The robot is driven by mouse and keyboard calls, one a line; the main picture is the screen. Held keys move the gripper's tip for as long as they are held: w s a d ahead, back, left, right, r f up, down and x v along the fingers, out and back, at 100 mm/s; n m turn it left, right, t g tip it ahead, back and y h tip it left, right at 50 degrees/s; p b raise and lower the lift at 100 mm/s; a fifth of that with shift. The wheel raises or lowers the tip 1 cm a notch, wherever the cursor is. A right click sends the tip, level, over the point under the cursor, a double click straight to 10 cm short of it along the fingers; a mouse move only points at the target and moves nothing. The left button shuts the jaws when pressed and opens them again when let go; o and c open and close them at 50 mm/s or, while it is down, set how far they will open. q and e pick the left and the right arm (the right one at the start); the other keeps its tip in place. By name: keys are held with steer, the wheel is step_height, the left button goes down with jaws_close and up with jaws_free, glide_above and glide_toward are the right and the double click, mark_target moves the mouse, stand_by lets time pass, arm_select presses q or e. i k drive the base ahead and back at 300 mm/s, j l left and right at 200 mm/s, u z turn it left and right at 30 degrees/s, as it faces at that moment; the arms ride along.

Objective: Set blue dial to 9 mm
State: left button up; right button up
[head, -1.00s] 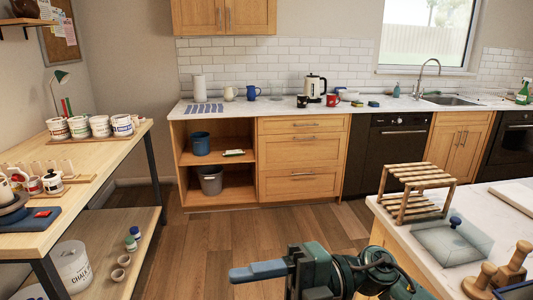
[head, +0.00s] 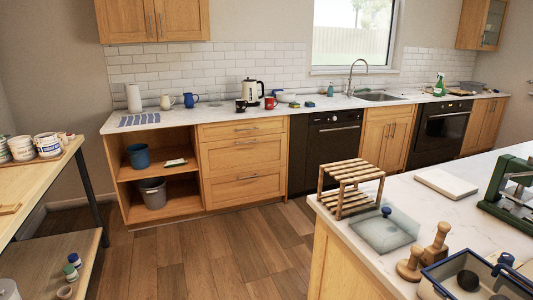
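No dial with a readable millimetre scale shows in the head view, and I cannot tell which thing is the blue dial. A green machine (head: 512,192) stands on the right counter, cut off by the right edge; no blue dial can be made out on its visible part. A small blue knob (head: 386,211) sits on a clear, flat sheet or lid on the same counter. Neither of my grippers is in view.
The white counter (head: 455,218) also holds a wooden slatted rack (head: 352,181), a white slab (head: 446,183), wooden knobbed tools (head: 437,244) and a blue-rimmed tray (head: 432,290). A wooden workbench (head: 42,180) stands at left. Wooden floor (head: 225,250) between them is clear.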

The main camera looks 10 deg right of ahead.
mark_target(505, 258)
steer(key=k+z, duration=0.15)
steer(key=z, duration=2.1)
